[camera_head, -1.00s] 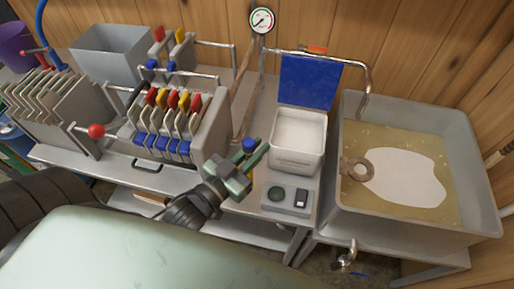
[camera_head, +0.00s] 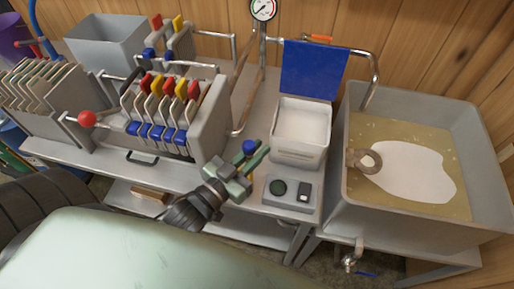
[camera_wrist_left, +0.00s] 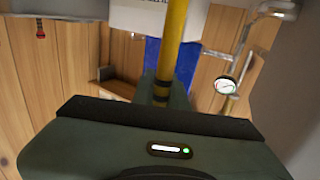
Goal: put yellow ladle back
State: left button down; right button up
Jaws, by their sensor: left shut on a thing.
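My left gripper (camera_head: 257,160) is in the middle of the head view, in front of the white tub and left of the scale. It is shut on the yellow ladle, whose straight yellow handle (camera_wrist_left: 174,40) runs up from between the fingers in the left wrist view. A round blue knob (camera_head: 249,147) shows at the fingers in the head view; I cannot tell whether it belongs to the ladle. The ladle's bowl cannot be made out. My right gripper is not in view.
A grey evaporator pan (camera_head: 489,165) with tan liquid stands at the right. A white tub (camera_head: 300,152) stands beside it, with a blue cloth (camera_head: 313,68) behind. A scale (camera_head: 291,191) is at the table's front. A filter press (camera_head: 207,120) stands at the left.

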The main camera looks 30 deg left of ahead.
pick_arm(q)
jog(key=shift+f, duration=0.3)
jog(key=shift+f, duration=0.45)
jog(key=c, duration=1.3)
grip_release()
jog(key=shift+c, duration=0.2)
jog(key=shift+o, duration=0.3)
jog(key=o, duration=0.6)
jog(key=shift+p+v, duration=0.85)
jog(key=shift+v, duration=3.2)
